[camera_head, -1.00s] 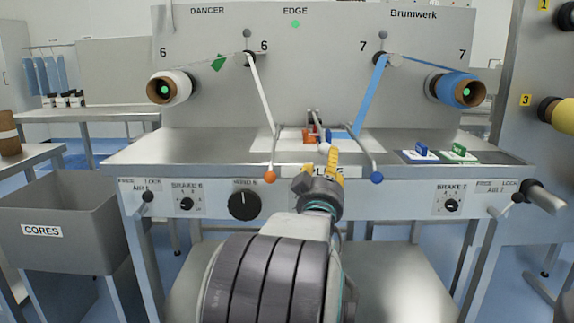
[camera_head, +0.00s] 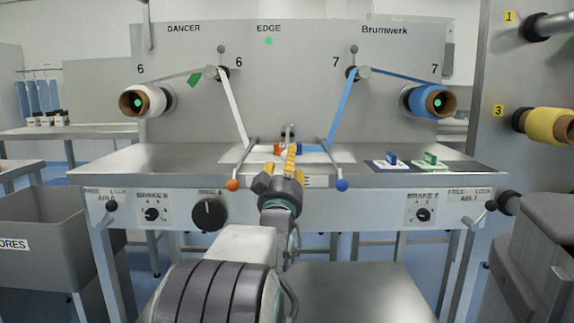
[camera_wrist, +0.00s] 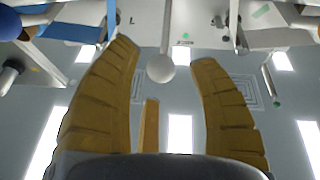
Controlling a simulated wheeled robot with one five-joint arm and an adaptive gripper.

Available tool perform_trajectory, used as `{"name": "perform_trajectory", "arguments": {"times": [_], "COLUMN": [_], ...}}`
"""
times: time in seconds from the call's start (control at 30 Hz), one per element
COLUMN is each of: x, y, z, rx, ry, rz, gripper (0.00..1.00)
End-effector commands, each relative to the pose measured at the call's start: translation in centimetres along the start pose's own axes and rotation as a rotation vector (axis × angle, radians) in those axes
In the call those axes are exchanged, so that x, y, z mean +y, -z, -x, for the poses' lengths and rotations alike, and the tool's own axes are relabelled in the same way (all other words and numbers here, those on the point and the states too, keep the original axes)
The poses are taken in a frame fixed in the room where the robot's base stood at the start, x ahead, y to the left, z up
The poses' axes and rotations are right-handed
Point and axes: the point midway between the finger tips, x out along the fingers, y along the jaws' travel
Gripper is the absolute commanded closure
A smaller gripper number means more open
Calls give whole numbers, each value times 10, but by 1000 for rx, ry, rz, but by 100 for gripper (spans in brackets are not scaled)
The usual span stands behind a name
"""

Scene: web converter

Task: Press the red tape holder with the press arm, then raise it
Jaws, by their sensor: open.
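A small red-orange holder (camera_head: 278,149) sits on the splice table (camera_head: 120,165) at the back centre, partly hidden behind my fingers. A small blue piece is beside it on the right. A small grey upright part (camera_head: 288,131), perhaps the press arm, rises just behind them. My gripper (camera_head: 284,168) is open at the front edge of the table, between the orange-knobbed lever (camera_head: 232,184) and the blue-knobbed lever (camera_head: 342,185). In the wrist view my fingers (camera_wrist: 165,58) are apart with nothing held. A pale round knob (camera_wrist: 161,68) shows between and beyond their tips.
White (camera_head: 145,101) and blue (camera_head: 428,101) rolls feed webs down to the table. Blue (camera_head: 391,158) and green (camera_head: 430,159) holders stand on a dark mat at right. A grey bin (camera_head: 40,235) is at left, a grey cabinet (camera_head: 540,250) at right.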

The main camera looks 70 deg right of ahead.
Motion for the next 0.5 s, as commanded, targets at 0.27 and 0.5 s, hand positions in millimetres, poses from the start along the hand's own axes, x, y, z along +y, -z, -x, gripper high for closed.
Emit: {"name": "perform_trajectory", "arguments": {"times": [0.27,0.5], "x": [0,0], "y": [0,0], "z": [-21,-30], "rx": [1,0], "ry": [0,0], "rz": [0,0], "gripper": [46,46]}}
